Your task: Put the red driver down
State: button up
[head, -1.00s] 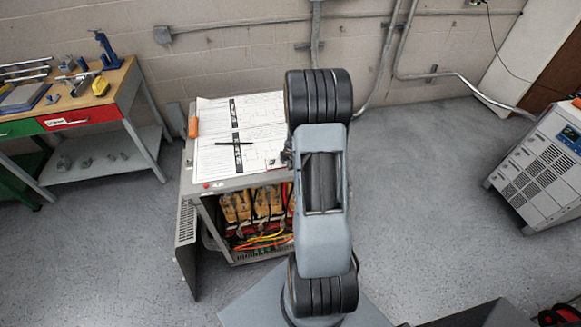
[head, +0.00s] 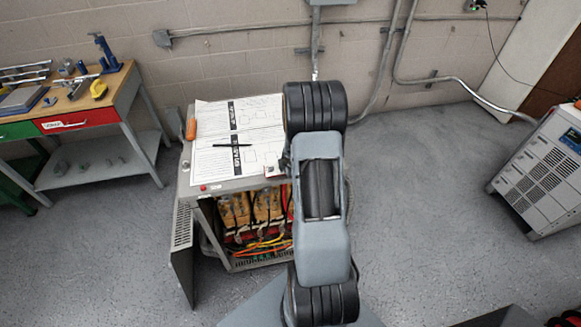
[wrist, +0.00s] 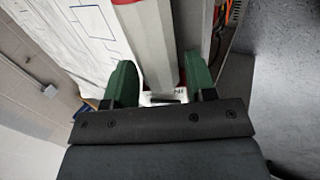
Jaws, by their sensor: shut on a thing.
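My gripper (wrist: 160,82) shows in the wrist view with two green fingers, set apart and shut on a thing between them. Only a small red piece (wrist: 182,83) of what I take to be the red driver shows beside the right finger. A white label with dark print lies just below it. The rest of the driver is hidden. The fingers are over the front edge of the grey cabinet top (wrist: 150,35). In the head view my arm hides the gripper at the right end of the cabinet top (head: 232,182).
The cabinet front is open on wiring (head: 255,220). A workbench (head: 130,90) stands left, a grey unit (head: 545,165) right.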

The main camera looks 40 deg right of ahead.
jog(key=o, duration=1.3)
jog(key=shift+r, duration=0.1)
